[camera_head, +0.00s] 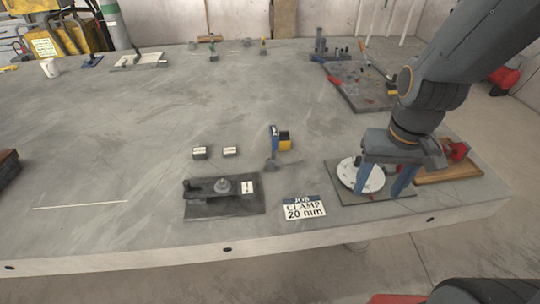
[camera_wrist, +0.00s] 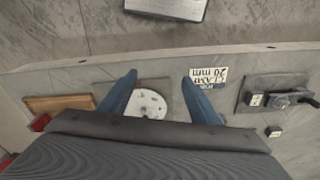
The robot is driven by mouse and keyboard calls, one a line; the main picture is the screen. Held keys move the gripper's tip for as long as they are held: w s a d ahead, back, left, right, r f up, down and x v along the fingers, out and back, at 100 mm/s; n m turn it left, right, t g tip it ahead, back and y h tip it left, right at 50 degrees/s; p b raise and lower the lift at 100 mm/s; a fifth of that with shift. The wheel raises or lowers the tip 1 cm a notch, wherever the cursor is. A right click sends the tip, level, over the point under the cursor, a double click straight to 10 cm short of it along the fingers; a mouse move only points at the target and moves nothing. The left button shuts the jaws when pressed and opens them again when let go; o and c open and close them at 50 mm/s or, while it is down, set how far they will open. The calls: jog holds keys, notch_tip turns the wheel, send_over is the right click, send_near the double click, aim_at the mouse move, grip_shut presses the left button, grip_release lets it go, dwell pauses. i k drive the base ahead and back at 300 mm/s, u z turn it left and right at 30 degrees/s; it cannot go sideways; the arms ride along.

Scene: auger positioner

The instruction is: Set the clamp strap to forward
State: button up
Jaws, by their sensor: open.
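A dark clamp fixture (camera_head: 222,209) lies at the front middle of the bench, with a grey round knob (camera_head: 222,186) on a dark bar that looks like the clamp strap (camera_head: 202,190). The strap's setting is too small to tell. A white label (camera_head: 247,188) stands at its right end. The fixture also shows at the right in the wrist view (camera_wrist: 280,84). My gripper (camera_head: 381,188) is open and empty, blue fingers pointing down around a white round dial (camera_head: 351,172), well right of the fixture. In the wrist view my gripper (camera_wrist: 160,78) has its fingers wide apart.
A card reading "JOB CLAMP 20 mm" (camera_head: 304,208) lies between fixture and dial. Two small labelled blocks (camera_head: 200,153) and a yellow-and-blue item (camera_head: 283,141) sit behind the fixture. A wooden tray (camera_head: 455,172) is right of the dial.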

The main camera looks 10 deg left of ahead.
aim_at(208, 188)
jog(key=u, duration=1.2)
jog(key=k, duration=0.1)
jog(key=u, duration=0.25)
